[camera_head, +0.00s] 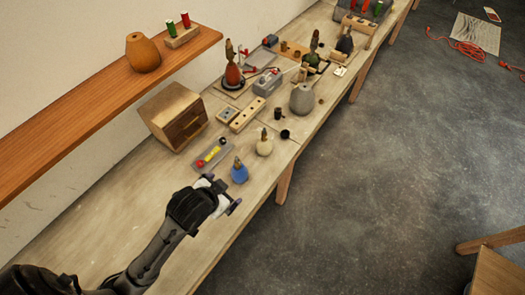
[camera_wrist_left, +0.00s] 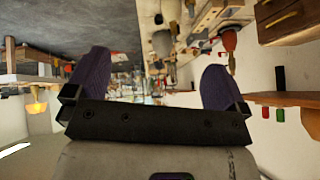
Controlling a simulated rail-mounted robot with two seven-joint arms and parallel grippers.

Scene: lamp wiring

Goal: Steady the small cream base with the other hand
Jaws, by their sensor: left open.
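The small cream base (camera_head: 264,147) stands upright on the workbench in the head view, with a brown fitting on top. My left gripper (camera_head: 224,191) is over the bench, nearer to me than the cream base and apart from it. A small blue base (camera_head: 239,174) stands between them, close to the gripper. In the left wrist view, the two purple fingers of the left gripper (camera_wrist_left: 155,82) are spread apart with nothing between them. I cannot pick out the cream base for sure in that view. My right gripper is in neither view.
A tray of coloured parts (camera_head: 213,155) lies left of the cream base, with a small black cup (camera_head: 285,134) to its right. A grey base (camera_head: 302,99) and a wooden drawer box (camera_head: 174,117) stand farther back. The near bench top (camera_head: 110,200) is mostly clear.

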